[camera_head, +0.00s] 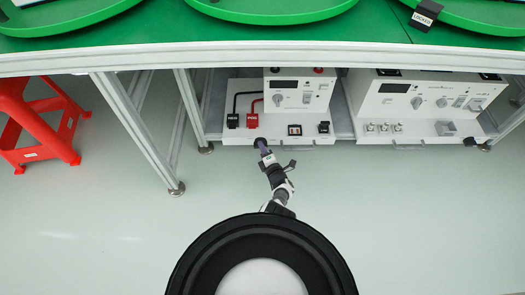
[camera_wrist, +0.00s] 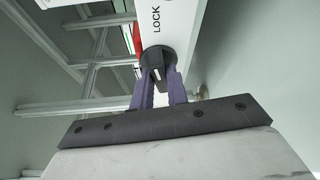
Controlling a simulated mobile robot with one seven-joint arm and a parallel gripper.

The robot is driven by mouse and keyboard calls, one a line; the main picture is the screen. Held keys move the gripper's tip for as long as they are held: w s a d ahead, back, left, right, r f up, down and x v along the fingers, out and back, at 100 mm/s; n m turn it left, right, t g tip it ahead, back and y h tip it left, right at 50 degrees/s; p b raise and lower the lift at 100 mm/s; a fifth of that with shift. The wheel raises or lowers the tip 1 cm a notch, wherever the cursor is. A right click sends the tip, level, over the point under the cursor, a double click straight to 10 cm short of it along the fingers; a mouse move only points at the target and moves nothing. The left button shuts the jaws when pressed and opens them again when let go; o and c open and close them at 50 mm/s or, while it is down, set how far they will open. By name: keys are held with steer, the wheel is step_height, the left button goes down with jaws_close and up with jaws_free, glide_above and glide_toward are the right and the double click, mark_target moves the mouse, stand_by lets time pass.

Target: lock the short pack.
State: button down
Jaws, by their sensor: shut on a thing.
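The narrower pack (camera_head: 280,128) sits on the low shelf under the green-topped bench, with a white instrument unit on it. In the wrist view, its white front (camera_wrist: 178,20) carries the word LOCK beside a round black knob (camera_wrist: 155,58). My gripper (camera_wrist: 159,86) has its two purple fingers closed on this knob, one on each side of its grip bar. In the head view, my gripper (camera_head: 263,147) reaches the lower front edge of this pack, and the knob is mostly hidden there.
A black NEG plug (camera_head: 233,121) and a red plug (camera_head: 252,121) with cables stand on the pack above my gripper. A wider white pack (camera_head: 415,130) is to the right. A bench leg (camera_head: 140,135) and a red stool (camera_head: 38,125) are left. The floor in front is clear.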

steer(key=shift+f+m+t+b, duration=0.1)
steer(key=shift+m+t+b, duration=0.2)
steer(key=shift+m+b, duration=0.45)
steer(key=shift+m, duration=0.25)
steer(key=c, duration=1.4)
jaws_free()
steer(key=shift+y, duration=0.3)
